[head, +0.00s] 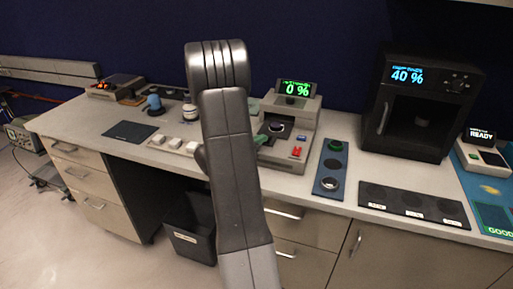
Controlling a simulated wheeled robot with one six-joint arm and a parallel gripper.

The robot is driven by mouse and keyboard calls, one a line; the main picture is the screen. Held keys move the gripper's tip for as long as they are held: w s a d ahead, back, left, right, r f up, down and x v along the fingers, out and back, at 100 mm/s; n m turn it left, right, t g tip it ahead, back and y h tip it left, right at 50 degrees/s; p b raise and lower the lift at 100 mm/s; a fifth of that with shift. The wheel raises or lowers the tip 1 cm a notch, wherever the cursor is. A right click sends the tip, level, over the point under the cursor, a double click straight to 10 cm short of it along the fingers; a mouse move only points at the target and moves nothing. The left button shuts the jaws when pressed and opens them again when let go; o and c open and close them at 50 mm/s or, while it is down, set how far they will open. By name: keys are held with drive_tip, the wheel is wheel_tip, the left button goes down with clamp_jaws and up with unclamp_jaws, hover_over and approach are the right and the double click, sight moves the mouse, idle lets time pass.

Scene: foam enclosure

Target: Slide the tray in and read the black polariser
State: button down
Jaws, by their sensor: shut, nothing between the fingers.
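A grey bench meter (292,113) stands at the middle of the bench, with a green "0 %" display (296,90) on top. A dark round disc (275,128) lies on its front part, which looks like the tray; it may be the black polariser. I cannot tell how far the tray is in. A green spot (261,139) and red buttons (297,152) show on the front. My arm covers the meter's left side. My gripper is not in view, hidden behind my arm.
A blue strip (343,150) with several round places, one holding a pale-rimmed disc (330,183), lies right of the meter. A black mat (375,190) with round spots lies at the front. A black oven-like unit (415,105) reads "40 %". White blocks (174,143) lie left.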

sight(269, 129)
drive_tip(key=w+d+b, duration=0.1)
drive_tip(key=w, duration=0.2)
drive_tip(key=w+d+b, duration=0.1)
drive_tip(key=w, duration=0.3)
drive_tip(key=w+d+b, duration=0.1)
drive_tip(key=w, duration=0.3)
drive_tip(key=shift+w+d+f, duration=0.1)
drive_tip(key=shift+d, duration=0.25)
drive_tip(key=shift+w+r, duration=0.2)
drive_tip(key=shift+a, duration=0.1)
drive_tip(key=shift+s+a, duration=0.25)
drive_tip(key=b+v, duration=0.2)
drive_tip(key=v, duration=1.1)
drive_tip(key=shift+s, duration=0.15)
drive_tip(key=shift+a, duration=0.1)
drive_tip(key=p+x, duration=0.2)
drive_tip(key=x, duration=1.2)
